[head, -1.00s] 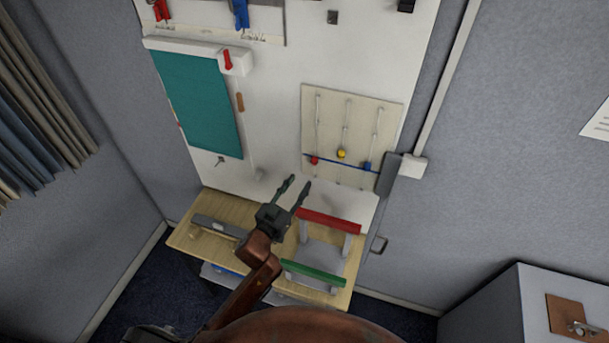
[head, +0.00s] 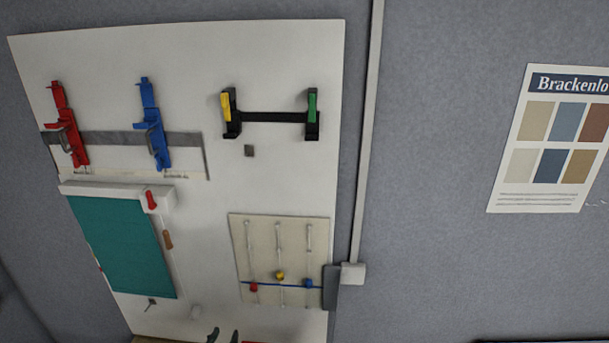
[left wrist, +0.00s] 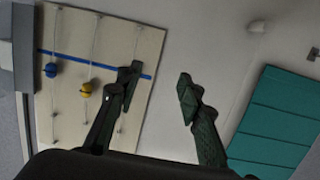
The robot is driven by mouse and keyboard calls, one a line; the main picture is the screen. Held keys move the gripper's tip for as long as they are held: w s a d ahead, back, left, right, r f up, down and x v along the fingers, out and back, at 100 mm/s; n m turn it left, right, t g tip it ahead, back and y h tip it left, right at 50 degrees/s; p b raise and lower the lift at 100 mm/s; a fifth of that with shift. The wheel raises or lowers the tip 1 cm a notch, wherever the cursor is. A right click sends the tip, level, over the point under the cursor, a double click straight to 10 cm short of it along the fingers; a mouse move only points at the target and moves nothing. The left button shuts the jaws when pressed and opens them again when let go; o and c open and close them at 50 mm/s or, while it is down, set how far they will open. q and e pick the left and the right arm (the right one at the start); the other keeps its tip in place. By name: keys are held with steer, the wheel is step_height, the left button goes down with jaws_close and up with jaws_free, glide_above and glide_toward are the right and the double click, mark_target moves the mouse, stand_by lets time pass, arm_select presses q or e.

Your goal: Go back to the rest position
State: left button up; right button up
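My left gripper (head: 223,336) shows only as two dark fingertips at the bottom edge of the head view. In the left wrist view my left gripper (left wrist: 157,95) has its two fingers well apart with nothing between them. It is open and empty, in front of the white wall board (head: 190,235). The rest of my left arm is out of the head view. My right gripper is in neither view.
The board carries a bead panel (head: 262,235) with red, yellow and blue beads, a teal panel (head: 122,245), red (head: 68,125) and blue (head: 150,125) clamps, and a black holder (head: 270,117). A colour poster (head: 552,140) hangs at right.

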arm_select(q)
steer(key=s+a+f+n+g+y, duration=0.1)
steer(key=s+a+f+g+y, duration=0.1)
steer(key=s+a+f+g, duration=0.6)
steer(key=s+f, duration=0.35)
steer(key=s, duration=0.7)
steer(key=s+a+f+g, duration=0.1)
steer(key=s+f+g, duration=0.4)
steer(key=s, duration=0.7)
step_height(320, 180, down, 39)
steer(key=s+d+b, duration=0.1)
steer(key=s+b, duration=0.1)
steer(key=b, duration=0.7)
steer(key=s+f+g+b, duration=0.1)
steer(key=s+f+b, duration=0.2)
steer(key=s+f, duration=0.7)
steer(key=s+f+m+g+b, duration=0.1)
steer(key=s+f+b, duration=0.3)
steer(key=s+f, duration=0.5)
step_height(320, 180, down, 7)
steer(key=shift+s+r, duration=0.1)
steer(key=shift+s, duration=0.25)
